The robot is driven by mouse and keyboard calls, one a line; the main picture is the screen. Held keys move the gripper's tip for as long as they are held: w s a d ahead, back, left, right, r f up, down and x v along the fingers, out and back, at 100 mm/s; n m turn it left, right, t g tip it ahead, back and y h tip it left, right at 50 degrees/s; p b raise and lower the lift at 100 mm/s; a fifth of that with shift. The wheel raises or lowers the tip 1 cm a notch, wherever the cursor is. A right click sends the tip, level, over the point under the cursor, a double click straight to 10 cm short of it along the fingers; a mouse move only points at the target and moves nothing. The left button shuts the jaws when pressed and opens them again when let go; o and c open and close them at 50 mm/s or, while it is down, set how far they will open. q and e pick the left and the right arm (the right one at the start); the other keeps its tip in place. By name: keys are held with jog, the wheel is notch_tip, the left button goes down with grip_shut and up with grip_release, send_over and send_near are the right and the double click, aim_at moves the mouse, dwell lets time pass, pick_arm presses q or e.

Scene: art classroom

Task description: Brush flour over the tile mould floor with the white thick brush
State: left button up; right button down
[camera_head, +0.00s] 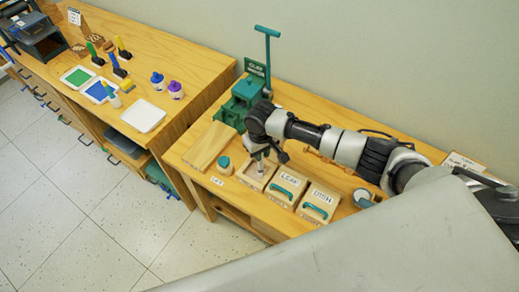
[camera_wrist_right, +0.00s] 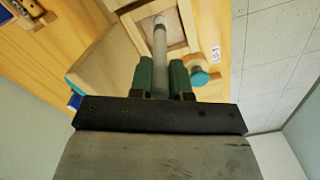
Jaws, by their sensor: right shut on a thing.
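My right gripper (camera_head: 261,150) reaches in from the right, above the open wooden tile mould (camera_head: 245,178) on the right-hand table. In the right wrist view its green fingers (camera_wrist_right: 162,80) are shut on the pale handle of the white thick brush (camera_wrist_right: 160,50). The brush (camera_head: 260,165) points down into the mould, whose frame also shows in the wrist view (camera_wrist_right: 135,32). Its far end is over the brownish mould floor (camera_wrist_right: 177,32); I cannot tell if the bristles touch it. Any flour is too small to make out. My left gripper is not in view.
Two lidded boxes with teal handles, the nearer labelled LEAF (camera_head: 288,185), stand right of the mould. A round teal-topped item (camera_head: 224,165) and a wooden board (camera_head: 209,146) lie left. A green press (camera_head: 245,95) stands behind. A paint table (camera_head: 145,85) is further left.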

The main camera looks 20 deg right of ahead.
jog(key=shift+w+a, duration=0.4)
jog(key=shift+w, duration=0.1)
jog(key=shift+w+a, duration=0.3)
jog(key=shift+w, duration=0.1)
jog(key=shift+a, duration=0.1)
jog(key=shift+w+a+b, duration=0.2)
jog(key=shift+w+b, duration=0.1)
jog(key=shift+b, duration=0.05)
dwell(0.5)
